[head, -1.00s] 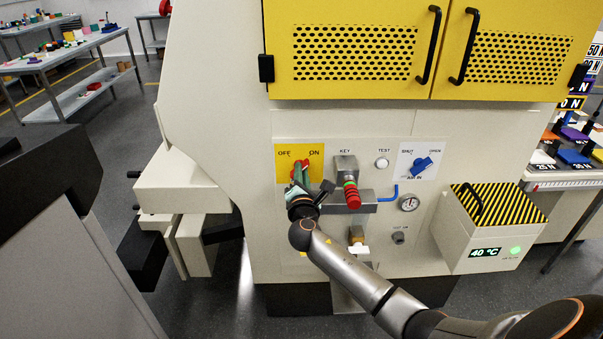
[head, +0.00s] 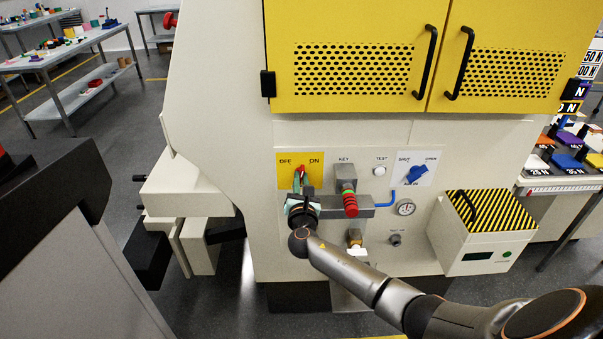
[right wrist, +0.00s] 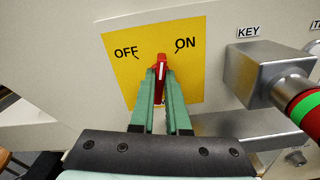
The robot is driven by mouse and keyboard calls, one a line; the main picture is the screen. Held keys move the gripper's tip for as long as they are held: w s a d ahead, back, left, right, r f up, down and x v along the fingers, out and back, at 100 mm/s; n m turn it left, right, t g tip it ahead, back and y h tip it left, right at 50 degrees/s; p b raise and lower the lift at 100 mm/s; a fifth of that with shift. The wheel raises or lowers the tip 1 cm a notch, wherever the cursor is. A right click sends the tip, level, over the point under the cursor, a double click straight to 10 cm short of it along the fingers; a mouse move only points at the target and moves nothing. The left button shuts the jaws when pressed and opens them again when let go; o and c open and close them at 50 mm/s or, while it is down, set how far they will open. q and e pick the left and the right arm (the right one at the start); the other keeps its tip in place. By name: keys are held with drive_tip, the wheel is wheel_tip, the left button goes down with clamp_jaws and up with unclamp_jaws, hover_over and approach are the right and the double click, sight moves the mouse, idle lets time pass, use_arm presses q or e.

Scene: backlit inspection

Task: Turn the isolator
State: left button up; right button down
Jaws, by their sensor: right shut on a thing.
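The isolator is a red handle (right wrist: 161,72) with a pale mark near its top, on a yellow plate (right wrist: 205,75) lettered OFF and ON. In the head view the plate (head: 316,180) is on the front of the cream machine, left of the KEY block. My right gripper (right wrist: 162,88) is shut on the red handle, one green finger on each side. The handle's top end stands between the two words, a little nearer ON in the wrist view. Its lower part is hidden by the fingers. My left gripper is not in view.
Right of the isolator are the KEY block (head: 347,176) with its red and green ringed part, a TEST button (head: 379,171), a blue valve handle (head: 416,173) and a gauge (head: 405,207). A striped-lid box (head: 484,235) has a dark display. Yellow doors (head: 350,85) are above.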

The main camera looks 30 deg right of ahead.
drive_tip(key=shift+r+n+p, duration=0.15)
drive_tip(key=shift+n+p, duration=0.2)
drive_tip(key=shift+n, duration=0.25)
drive_tip(key=shift+n+p, duration=0.3)
drive_tip(key=shift+n, duration=0.1)
drive_tip(key=n+p, duration=0.1)
drive_tip(key=n, duration=0.1)
drive_tip(key=n+p, duration=0.2)
drive_tip(key=shift+w+a+n, duration=0.1)
drive_tip(key=shift+a+n, duration=0.1)
drive_tip(key=shift+n, duration=0.1)
drive_tip(key=shift+n+p, duration=0.65)
drive_tip(key=shift+n, duration=0.55)
drive_tip(key=shift+f+n+p, duration=0.25)
drive_tip(key=shift+n+p, duration=0.3)
drive_tip(key=shift+n, duration=0.75)
drive_tip(key=c, duration=0.9)
unclamp_jaws()
